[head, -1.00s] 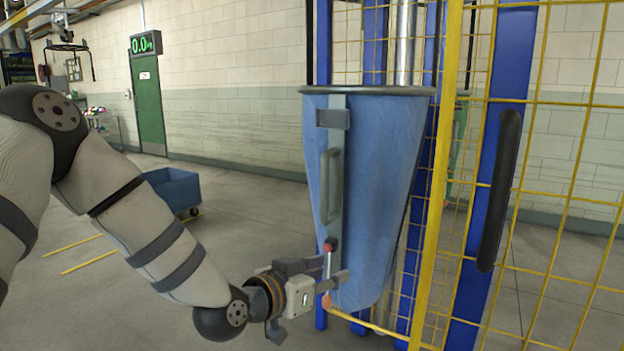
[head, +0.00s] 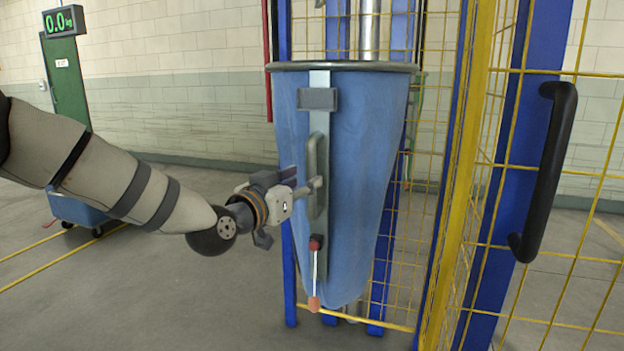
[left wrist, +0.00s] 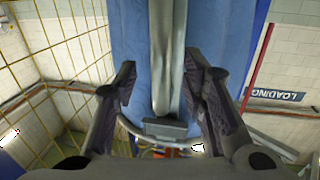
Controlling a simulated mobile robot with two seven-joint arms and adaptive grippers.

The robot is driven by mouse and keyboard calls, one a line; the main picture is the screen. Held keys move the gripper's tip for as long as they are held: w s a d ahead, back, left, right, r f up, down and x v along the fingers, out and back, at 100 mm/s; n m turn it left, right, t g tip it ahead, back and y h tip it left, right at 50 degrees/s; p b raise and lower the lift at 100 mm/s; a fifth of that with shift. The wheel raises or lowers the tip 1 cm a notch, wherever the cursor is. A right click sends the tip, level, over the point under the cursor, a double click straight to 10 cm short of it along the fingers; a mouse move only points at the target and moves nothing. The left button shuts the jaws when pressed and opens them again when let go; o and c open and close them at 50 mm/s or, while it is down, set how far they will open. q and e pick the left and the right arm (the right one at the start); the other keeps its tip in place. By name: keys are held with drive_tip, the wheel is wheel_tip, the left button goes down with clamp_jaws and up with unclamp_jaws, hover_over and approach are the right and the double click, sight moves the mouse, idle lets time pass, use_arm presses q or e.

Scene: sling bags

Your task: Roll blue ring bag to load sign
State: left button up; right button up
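The blue ring bag (head: 350,150) hangs upright and tapers downward from a dark ring at its top. A grey strip with a grey handle (head: 316,175) runs down its near side, and a red-topped lever (head: 316,270) sits below. My left gripper (head: 318,184) is at the handle's height. In the left wrist view the open fingers of the left gripper (left wrist: 162,80) stand on either side of the handle (left wrist: 166,60); contact cannot be told. The LOADING sign (left wrist: 275,95) shows at the right of that view. My right gripper is not in view.
A yellow mesh fence (head: 465,150) with blue posts and a black handle (head: 548,175) stands close on the right. A blue cart (head: 78,210) is at the left. A 0.0 kg display (head: 64,20) hangs near a green door. The floor left of the bag is clear.

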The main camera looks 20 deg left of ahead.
sight(308, 179)
use_arm(q)
drive_tip(key=x, duration=0.3)
drive_tip(key=shift+w+f, duration=0.2)
drive_tip(key=shift+f, duration=0.05)
drive_tip(key=shift+w+d+r, duration=0.1)
drive_tip(key=shift+w+r, duration=0.15)
drive_tip(key=shift+w, duration=0.25)
clamp_jaws()
drive_tip(key=shift+b, duration=0.3)
